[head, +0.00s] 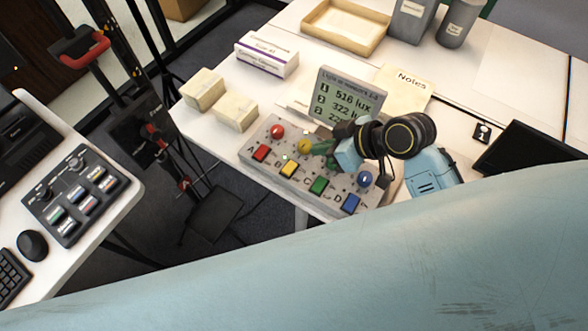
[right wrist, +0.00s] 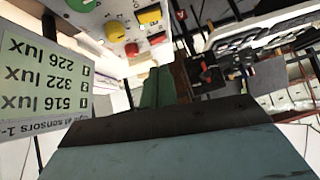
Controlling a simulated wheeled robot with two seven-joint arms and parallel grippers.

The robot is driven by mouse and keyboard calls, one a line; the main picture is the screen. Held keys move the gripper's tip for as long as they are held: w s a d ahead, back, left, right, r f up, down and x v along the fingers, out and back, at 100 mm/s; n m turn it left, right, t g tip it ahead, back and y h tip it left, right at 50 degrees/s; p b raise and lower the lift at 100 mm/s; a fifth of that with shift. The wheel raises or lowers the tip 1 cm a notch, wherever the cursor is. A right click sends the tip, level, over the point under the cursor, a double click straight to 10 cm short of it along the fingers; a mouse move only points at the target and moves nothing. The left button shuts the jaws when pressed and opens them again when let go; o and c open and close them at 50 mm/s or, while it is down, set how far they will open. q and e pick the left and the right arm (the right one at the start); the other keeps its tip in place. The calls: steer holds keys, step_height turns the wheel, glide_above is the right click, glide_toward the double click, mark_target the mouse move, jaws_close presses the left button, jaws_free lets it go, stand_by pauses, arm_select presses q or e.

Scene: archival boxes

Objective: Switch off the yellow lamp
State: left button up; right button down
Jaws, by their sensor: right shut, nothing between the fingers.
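A grey control box (head: 301,200) has a row of round red, yellow, green and blue parts behind a row of square buttons in the same colours. The round yellow part (head: 304,146) and the square yellow button (head: 289,168) show clearly; in the right wrist view they are the round yellow part (right wrist: 114,30) and square yellow button (right wrist: 148,14). I cannot tell which is lit. My right gripper (head: 316,148) is shut and empty, its green fingertips (right wrist: 158,78) just right of the round yellow part. I cannot tell whether they touch. My left gripper is not in view.
A display (head: 349,96) with lux readings stands behind the box. Two cream blocks (head: 204,89) and a white-purple carton (head: 267,55) lie to the left. A tray (head: 345,27) and grey containers (head: 411,20) stand at the back. Another panel (head: 72,195) is on the left table.

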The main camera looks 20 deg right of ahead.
steer(key=shift+s+d+f, duration=0.15)
steer(key=shift+s+d, duration=0.1)
steer(key=shift+s, duration=0.1)
steer(key=b, duration=0.2)
glide_above(284, 168)
steer(key=s+d, duration=0.2)
steer(key=d, duration=0.1)
steer(key=f, duration=0.6)
steer(key=shift+w+a+f, duration=0.2)
steer(key=shift+w+f, duration=0.05)
steer(key=shift+f, duration=0.15)
steer(key=f, duration=0.2)
steer(key=shift+a+f, duration=0.2)
steer(key=shift+f, duration=0.15)
steer(key=shift+s+f, duration=0.1)
steer(key=shift+f, duration=0.65)
steer(key=shift+f, duration=0.1)
